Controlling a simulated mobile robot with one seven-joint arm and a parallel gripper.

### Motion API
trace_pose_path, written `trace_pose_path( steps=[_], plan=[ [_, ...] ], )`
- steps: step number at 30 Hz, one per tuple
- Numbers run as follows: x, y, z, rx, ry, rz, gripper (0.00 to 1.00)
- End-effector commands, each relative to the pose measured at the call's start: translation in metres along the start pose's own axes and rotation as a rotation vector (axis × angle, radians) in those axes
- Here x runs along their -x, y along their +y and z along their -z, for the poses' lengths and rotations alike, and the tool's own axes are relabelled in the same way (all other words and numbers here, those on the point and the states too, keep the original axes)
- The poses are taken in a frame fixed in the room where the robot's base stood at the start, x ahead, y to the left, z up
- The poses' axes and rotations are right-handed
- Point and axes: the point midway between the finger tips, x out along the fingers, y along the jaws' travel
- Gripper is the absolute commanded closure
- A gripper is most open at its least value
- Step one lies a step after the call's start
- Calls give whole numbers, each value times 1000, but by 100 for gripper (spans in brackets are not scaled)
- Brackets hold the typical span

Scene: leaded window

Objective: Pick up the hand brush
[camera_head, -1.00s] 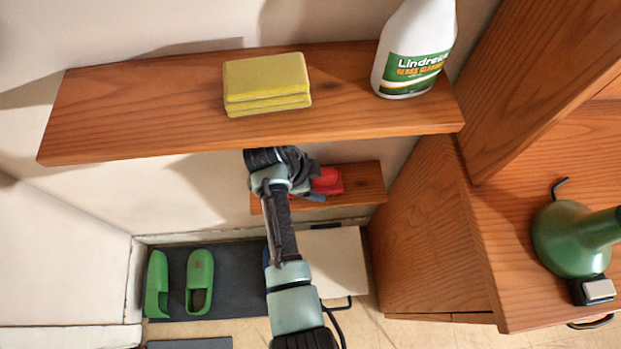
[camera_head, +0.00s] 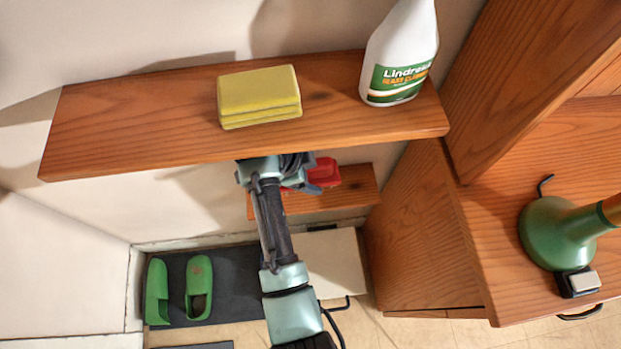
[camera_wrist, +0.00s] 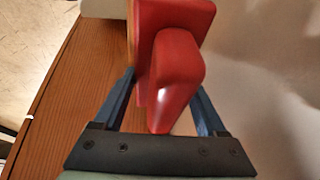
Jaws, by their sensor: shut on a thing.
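The red hand brush (camera_head: 324,172) shows in the head view just right of my gripper (camera_head: 300,178), over the small lower shelf (camera_head: 345,196). Part of it is hidden behind my gripper. In the wrist view the brush's smooth red body (camera_wrist: 178,80) stands between the two blue fingers of my gripper (camera_wrist: 165,95), which are shut on it. Its bristles are not clearly seen. I cannot tell for sure whether the brush still touches the shelf.
A wider upper shelf (camera_head: 160,120) overhangs close above my gripper, bearing yellow sponges (camera_head: 259,96) and a spray bottle (camera_head: 399,60). A wooden cabinet (camera_head: 420,235) stands close on the right, with a green plunger-like object (camera_head: 560,236) on top. Green slippers (camera_head: 198,287) lie on a dark mat below.

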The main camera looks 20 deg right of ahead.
Motion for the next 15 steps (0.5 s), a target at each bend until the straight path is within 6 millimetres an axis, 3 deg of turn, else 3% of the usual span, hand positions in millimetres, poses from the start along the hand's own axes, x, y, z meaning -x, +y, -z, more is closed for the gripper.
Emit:
trace_pose_path(
  steps=[15],
  plan=[
    [15,103,-1,3,3,-2,88]
  ],
)
